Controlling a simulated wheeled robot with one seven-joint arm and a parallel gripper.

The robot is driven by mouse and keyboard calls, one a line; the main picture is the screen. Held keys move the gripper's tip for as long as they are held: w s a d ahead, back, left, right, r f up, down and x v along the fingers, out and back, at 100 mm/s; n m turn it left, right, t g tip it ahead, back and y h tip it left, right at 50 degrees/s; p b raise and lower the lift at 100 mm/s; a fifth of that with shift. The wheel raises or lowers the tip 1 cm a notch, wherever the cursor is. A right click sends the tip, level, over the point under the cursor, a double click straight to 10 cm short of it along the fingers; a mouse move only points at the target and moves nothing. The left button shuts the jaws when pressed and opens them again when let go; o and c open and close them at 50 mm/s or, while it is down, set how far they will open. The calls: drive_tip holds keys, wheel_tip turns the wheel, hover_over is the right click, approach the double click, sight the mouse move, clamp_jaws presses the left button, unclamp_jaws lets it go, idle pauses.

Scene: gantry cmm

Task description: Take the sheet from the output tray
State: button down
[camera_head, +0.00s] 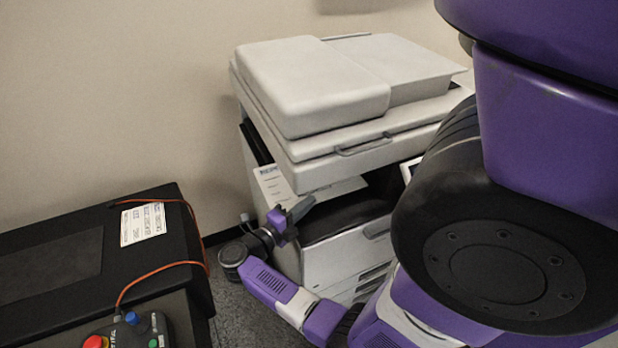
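A white sheet with print on it (273,184) shows at the left side of the copier, under the scanner part. A pale strip that may be more of the same sheet lies inside the slot to its right. The dark output tray (345,216) lies in the gap under the scanner part. My gripper (300,208) is at the front left corner of the tray, just below and right of the printed sheet in the picture. Its fingers look small and overlap, so I cannot tell whether they are open or touch the sheet.
The white copier (318,85) stands against the wall, with drawers below the tray. A black case (55,265) with a label, an orange cable and a box of coloured buttons (128,333) stands at the left. Dark floor shows between case and copier.

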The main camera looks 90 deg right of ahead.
idle(0.7)
drive_tip(key=shift+w+a+r, duration=0.1)
drive_tip(key=shift+w+r, duration=0.05)
drive_tip(key=shift+r, duration=0.2)
wheel_tip(320, 180, up, 6)
drive_tip(key=shift+w+a+r+b, duration=0.1)
drive_tip(key=shift+w+r+b, duration=0.1)
drive_tip(key=shift+b, duration=0.2)
drive_tip(key=w+d+b+v, duration=0.1)
drive_tip(key=b+v, duration=0.1)
drive_tip(key=v, duration=0.7)
drive_tip(key=w+d+b+v, duration=0.1)
drive_tip(key=b+v, duration=0.2)
drive_tip(key=v, duration=0.6)
drive_tip(key=shift+w+a, duration=0.15)
drive_tip(key=shift+w, duration=0.5)
